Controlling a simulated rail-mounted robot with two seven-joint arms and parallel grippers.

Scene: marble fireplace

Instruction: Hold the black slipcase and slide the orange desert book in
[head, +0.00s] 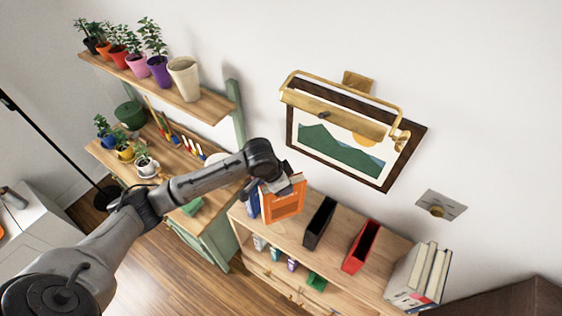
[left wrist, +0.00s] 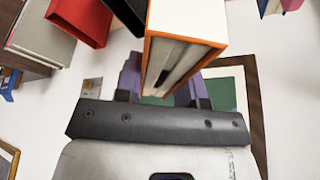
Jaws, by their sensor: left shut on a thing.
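The orange book (head: 283,202) is in my left gripper (head: 277,183), which is shut on its upper part above the left part of the wooden shelf. In the left wrist view the orange book (left wrist: 185,42) sits between the fingers of my left gripper (left wrist: 160,82), its page edges toward the camera. The black slipcase (head: 319,223) stands on the shelf to the right of the book, apart from it, with its opening up. Part of the slipcase (left wrist: 127,14) shows in the left wrist view. My right gripper is not in view.
A red slipcase (head: 361,247) stands right of the black one, and several pale books (head: 418,275) stand at the shelf's right end. A blue book (head: 252,203) is just left of the orange book. A framed picture (head: 345,140) with a brass lamp hangs above.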

